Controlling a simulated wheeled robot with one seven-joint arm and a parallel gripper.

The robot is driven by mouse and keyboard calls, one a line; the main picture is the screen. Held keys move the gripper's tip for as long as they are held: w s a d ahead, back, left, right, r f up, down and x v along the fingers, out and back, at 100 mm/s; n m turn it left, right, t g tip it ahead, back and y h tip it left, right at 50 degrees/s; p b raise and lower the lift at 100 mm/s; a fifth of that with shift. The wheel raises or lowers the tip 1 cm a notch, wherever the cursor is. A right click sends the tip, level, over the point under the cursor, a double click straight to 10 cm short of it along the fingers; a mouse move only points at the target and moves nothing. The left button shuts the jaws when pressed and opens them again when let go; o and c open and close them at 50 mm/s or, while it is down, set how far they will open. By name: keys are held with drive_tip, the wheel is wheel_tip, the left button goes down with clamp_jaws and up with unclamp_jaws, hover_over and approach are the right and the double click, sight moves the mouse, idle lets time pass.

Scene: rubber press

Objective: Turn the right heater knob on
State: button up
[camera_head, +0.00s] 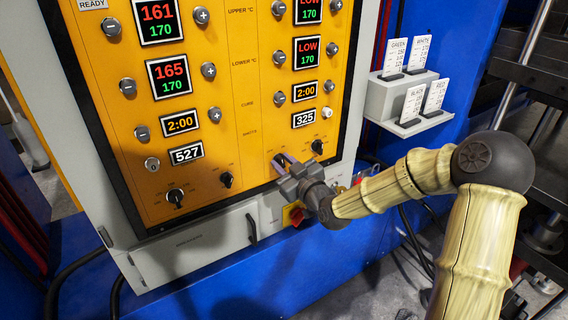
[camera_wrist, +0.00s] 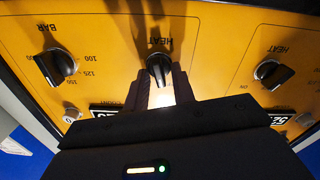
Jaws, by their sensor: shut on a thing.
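The right heater knob (camera_wrist: 158,66) is black, under an upside-down HEAT label in the middle of the wrist view. My gripper (camera_head: 282,162) is at the lower right of the yellow panel, its fingers pointing into the panel. In the wrist view my gripper (camera_wrist: 160,88) has one finger on each side of this knob and is shut on it. In the head view the fingers hide the knob. I cannot tell its exact setting. The right upper display (camera_head: 308,10) and right lower display (camera_head: 308,52) read LOW in red over green 170.
The other HEAT knob (camera_wrist: 273,71) is to one side of my gripper and the BAR knob (camera_wrist: 54,66) to the other. A black handle (camera_head: 252,228) is below the panel. A card rack (camera_head: 388,98) stands to the right. The left displays (camera_head: 171,78) show red readings.

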drive_tip(key=m+p, duration=0.1)
drive_tip(key=m, duration=0.3)
drive_tip(key=shift+d+m+p, duration=0.15)
drive_tip(key=shift+m+p, duration=0.6)
drive_tip(key=shift+m, duration=1.15)
drive_tip(key=shift+f, duration=0.1)
drive_tip(key=o, duration=0.6)
drive_tip(key=shift+o, duration=0.2)
drive_tip(key=b+v, duration=1.1)
drive_tip(key=v, duration=0.6)
